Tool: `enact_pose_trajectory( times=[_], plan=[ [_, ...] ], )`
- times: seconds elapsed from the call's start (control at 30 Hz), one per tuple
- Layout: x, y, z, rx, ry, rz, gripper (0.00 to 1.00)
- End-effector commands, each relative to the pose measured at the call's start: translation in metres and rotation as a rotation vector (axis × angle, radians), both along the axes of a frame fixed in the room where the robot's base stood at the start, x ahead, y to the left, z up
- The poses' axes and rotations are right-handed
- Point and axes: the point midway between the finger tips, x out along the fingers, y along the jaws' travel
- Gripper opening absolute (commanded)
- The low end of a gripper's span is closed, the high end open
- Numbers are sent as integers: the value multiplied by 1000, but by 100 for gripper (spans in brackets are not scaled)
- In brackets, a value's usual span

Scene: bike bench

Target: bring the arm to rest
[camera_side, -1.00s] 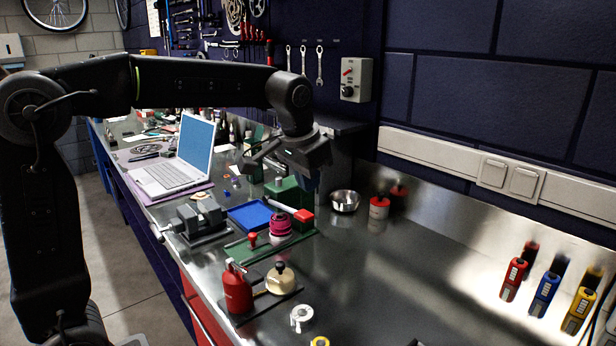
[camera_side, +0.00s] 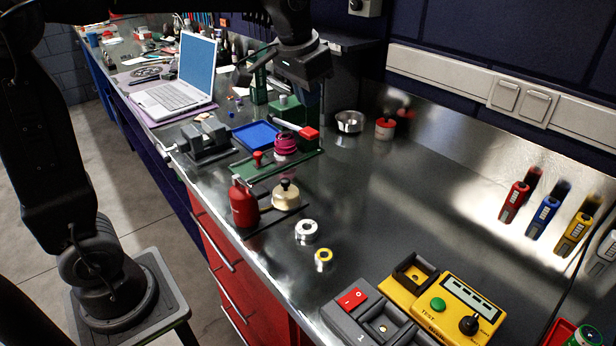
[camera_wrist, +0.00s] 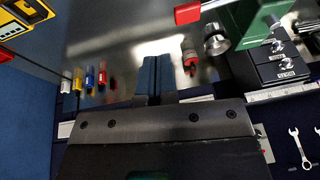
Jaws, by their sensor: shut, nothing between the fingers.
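A green fixture with a red-ended lever (camera_side: 308,132), a vise (camera_side: 205,140), a blue tray (camera_side: 257,135) and a laptop (camera_side: 185,80) stand near. A red can (camera_side: 243,205) and yellow tester (camera_side: 455,308) are in front.

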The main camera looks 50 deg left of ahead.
Motion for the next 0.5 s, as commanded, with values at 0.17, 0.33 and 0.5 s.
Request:
enact_pose_trajectory(
  times=[0.17, 0.33, 0.5],
  plan=[
    [-62, -8, 0, -24, -54, -5, 0],
    [-128, -16, -19, -56, -113, -8, 0],
    [-177, -21, -46, -80, -159, -8, 0]
  ],
)
